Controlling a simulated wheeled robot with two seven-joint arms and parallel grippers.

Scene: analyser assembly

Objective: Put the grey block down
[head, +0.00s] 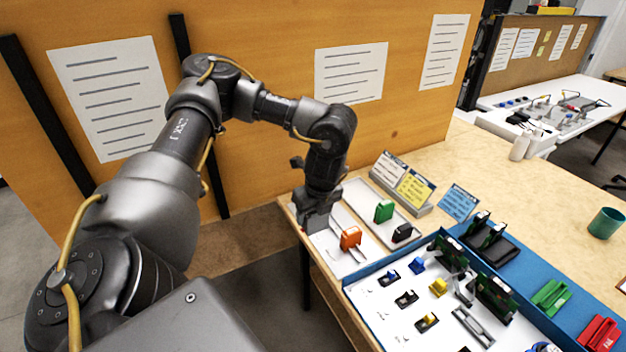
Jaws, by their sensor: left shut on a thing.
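My left arm reaches across from the left, and its gripper (314,222) points down over the left end of a white tray (334,252) at the table's left edge. The gripper is shut on a grey thing, which I take to be the grey block. The block is mostly hidden by the similarly grey fingers, so its outline and whether it touches the tray cannot be told. An orange block (350,238) stands just right of the gripper. My right gripper is not in view.
A green block (383,210) and a black block (402,232) stand on a second white tray (366,203). Cards on a stand (405,184) are behind. A blue-edged board (352,287) with several small parts lies in front. The wooden panel (270,130) rises close behind my arm.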

